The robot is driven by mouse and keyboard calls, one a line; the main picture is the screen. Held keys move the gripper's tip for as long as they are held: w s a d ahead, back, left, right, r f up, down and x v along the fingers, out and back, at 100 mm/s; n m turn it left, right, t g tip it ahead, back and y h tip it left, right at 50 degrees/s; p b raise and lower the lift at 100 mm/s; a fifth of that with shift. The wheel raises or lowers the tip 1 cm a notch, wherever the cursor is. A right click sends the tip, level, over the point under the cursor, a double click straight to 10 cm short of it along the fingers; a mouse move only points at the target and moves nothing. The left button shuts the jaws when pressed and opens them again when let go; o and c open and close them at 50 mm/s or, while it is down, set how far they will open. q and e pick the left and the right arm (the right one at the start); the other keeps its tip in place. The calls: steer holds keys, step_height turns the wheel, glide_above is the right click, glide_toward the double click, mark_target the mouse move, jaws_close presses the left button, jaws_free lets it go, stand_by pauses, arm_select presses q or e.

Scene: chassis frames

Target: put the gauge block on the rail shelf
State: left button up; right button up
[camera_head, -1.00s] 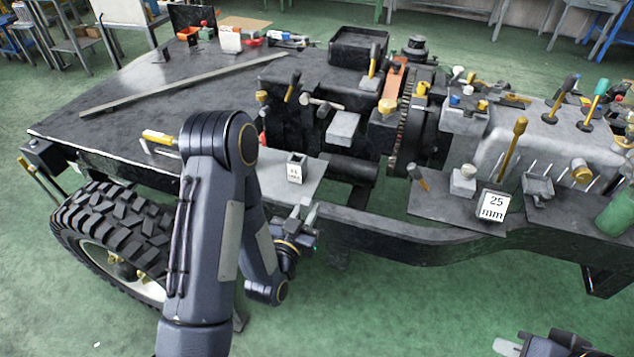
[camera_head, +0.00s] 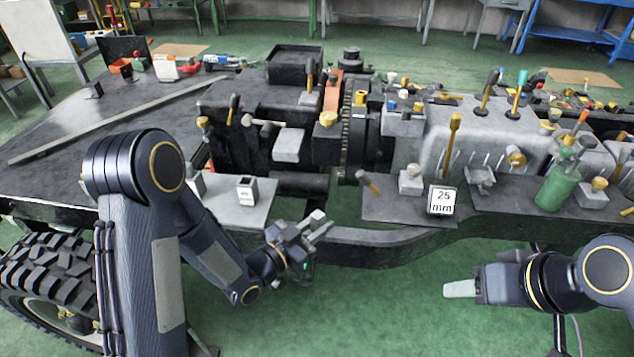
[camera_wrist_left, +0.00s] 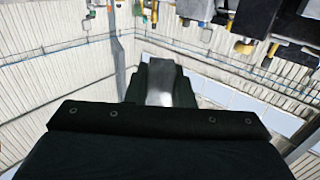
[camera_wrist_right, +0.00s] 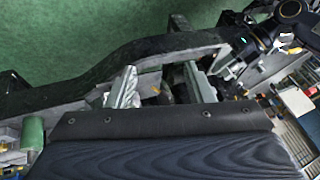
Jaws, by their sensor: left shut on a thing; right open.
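My left gripper (camera_head: 312,228) is shut on a small grey piece in front of the chassis rail. The piece is mostly hidden by the fingers; I cannot clearly tell its shape or any marking. In the left wrist view a grey shape (camera_wrist_left: 160,85) shows between dark gripper parts. A small light block with a dark label (camera_head: 246,190) stands on a pale grey plate (camera_head: 225,212) at the rail. A darker plate (camera_head: 385,212) further right bears a white "25 mm" card (camera_head: 441,200). My right gripper (camera_head: 460,288) is open and empty, in front of the rail; its spread fingers (camera_wrist_right: 158,85) show in the right wrist view.
The black rail (camera_head: 390,248) runs across in front. A yellow-handled lever (camera_head: 452,140), a hammer-like tool (camera_head: 368,182) and a green bottle (camera_head: 560,185) stand near the plates. A tyre (camera_head: 45,285) is at lower left. Green floor is free between my arms.

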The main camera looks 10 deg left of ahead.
steer(key=w+a+r+n+g, duration=0.2)
steer(key=w+a+r+n, duration=0.25)
steer(key=w, duration=0.45)
steer(key=n+g+h, duration=0.1)
steer(key=n+h, duration=0.2)
steer(key=n, duration=0.2)
glide_toward(314, 214)
steer(key=f, duration=0.6)
steer(key=w+a+f, duration=0.1)
steer(key=f, duration=0.2)
steer(key=shift+w+f, duration=0.1)
steer(key=shift+f, duration=0.15)
